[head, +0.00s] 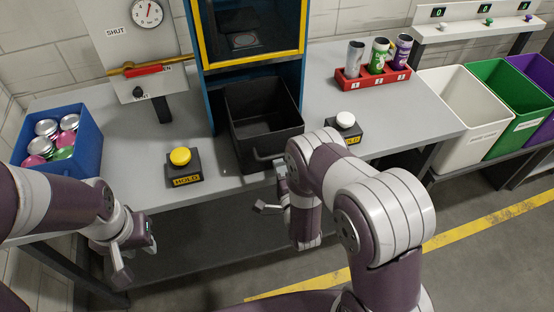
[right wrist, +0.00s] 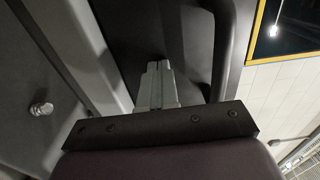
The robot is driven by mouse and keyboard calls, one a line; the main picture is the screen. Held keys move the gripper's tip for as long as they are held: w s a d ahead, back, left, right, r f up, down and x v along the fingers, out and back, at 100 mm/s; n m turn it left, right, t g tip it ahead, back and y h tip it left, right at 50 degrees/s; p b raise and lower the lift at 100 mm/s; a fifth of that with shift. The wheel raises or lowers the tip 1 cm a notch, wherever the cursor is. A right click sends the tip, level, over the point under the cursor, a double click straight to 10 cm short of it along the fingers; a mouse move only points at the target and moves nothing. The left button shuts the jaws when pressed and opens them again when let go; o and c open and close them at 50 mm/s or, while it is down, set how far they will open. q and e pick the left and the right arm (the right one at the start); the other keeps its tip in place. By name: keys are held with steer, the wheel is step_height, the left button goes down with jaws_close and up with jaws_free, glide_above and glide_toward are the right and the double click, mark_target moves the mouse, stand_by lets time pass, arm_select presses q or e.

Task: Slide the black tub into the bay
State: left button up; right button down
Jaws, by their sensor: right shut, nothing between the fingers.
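The black tub (head: 243,132) is open at the top, looks empty and stands upright on the grey table, in front of the blue and yellow machine. Its back end is at the bay (head: 221,70) under the yellow-framed window; how far in it sits is hard to tell. The tub's front handle (right wrist: 216,50) shows in the right wrist view. My right gripper (right wrist: 158,68) is shut and empty, close to the tub's front wall beside the handle; contact cannot be told.
A yellow button box (head: 185,172) stands left of the tub, a white button box (head: 345,129) right. A blue bin of cans (head: 88,132) is far left. A red rack (head: 372,81) holds three cans. White, green and purple bins stand at right.

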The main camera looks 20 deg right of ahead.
mark_target(264, 130)
steer(key=shift+s, duration=0.15)
steer(key=w+b, duration=0.3)
steer(key=w, duration=0.2)
steer(key=w+b, duration=0.4)
steer(key=w, duration=0.2)
steer(key=w+b, duration=0.3)
steer(key=w, duration=0.3)
steer(key=shift+w+a+f+b, duration=0.15)
steer(key=shift+a+b, duration=0.1)
steer(key=shift+b, duration=0.1)
steer(key=shift+w, duration=0.15)
steer(key=shift+r, duration=0.2)
